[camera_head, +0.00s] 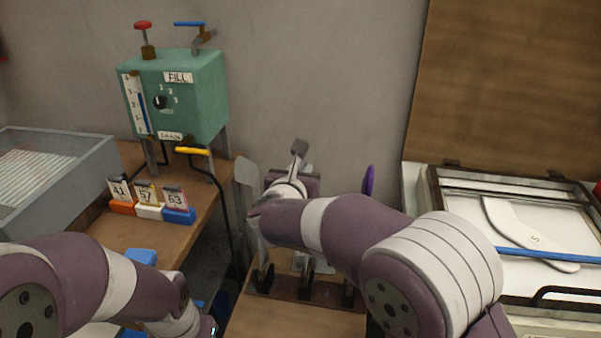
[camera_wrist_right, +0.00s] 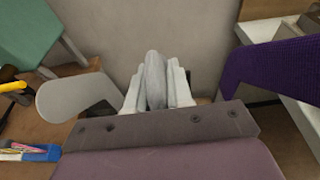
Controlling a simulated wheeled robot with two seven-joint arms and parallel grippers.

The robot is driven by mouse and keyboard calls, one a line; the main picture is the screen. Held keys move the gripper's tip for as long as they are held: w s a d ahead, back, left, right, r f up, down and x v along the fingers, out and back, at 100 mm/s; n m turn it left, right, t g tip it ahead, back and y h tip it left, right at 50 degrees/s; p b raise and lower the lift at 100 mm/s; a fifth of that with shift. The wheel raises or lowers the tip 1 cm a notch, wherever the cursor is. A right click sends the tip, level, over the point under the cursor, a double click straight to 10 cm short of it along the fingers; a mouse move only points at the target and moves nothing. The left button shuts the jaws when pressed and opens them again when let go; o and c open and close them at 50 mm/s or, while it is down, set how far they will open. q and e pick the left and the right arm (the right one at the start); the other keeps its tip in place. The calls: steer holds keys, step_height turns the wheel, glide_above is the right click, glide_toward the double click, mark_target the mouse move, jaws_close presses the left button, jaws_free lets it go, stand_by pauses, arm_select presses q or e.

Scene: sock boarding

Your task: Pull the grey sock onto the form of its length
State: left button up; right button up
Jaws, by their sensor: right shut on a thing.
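The grey sock (camera_wrist_right: 155,80) is pinched between the fingers of my right gripper (camera_wrist_right: 156,92) in the right wrist view. A grey piece that looks like part of it (camera_head: 299,147) rises above my right gripper (camera_head: 288,186) in the head view. A rack (camera_head: 306,289) with several posts stands below. A bare pale form (camera_head: 245,172) is on its left; it also shows in the right wrist view (camera_wrist_right: 75,95). A form on the right wears a purple sock (camera_head: 369,181). My right arm hides the middle of the rack, so I cannot tell whether a form is inside the grey sock.
A green machine (camera_head: 190,92) with a yellow handle stands on the left bench. Numbered cards (camera_head: 147,194) in coloured holders stand before it. A grey tray (camera_head: 60,185) is at far left. At right an open press (camera_head: 440,205) holds a flat white form (camera_head: 515,225).

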steer(key=shift+f+b, duration=0.3)
steer(key=shift+f, duration=0.05)
steer(key=o, duration=0.9)
steer(key=shift+r, duration=0.1)
steer(key=shift+s, duration=0.1)
steer(key=v, duration=1.2)
steer(key=shift+s+a+r+p, duration=0.1)
steer(key=shift+s+p, duration=0.15)
steer(key=shift+p, duration=0.05)
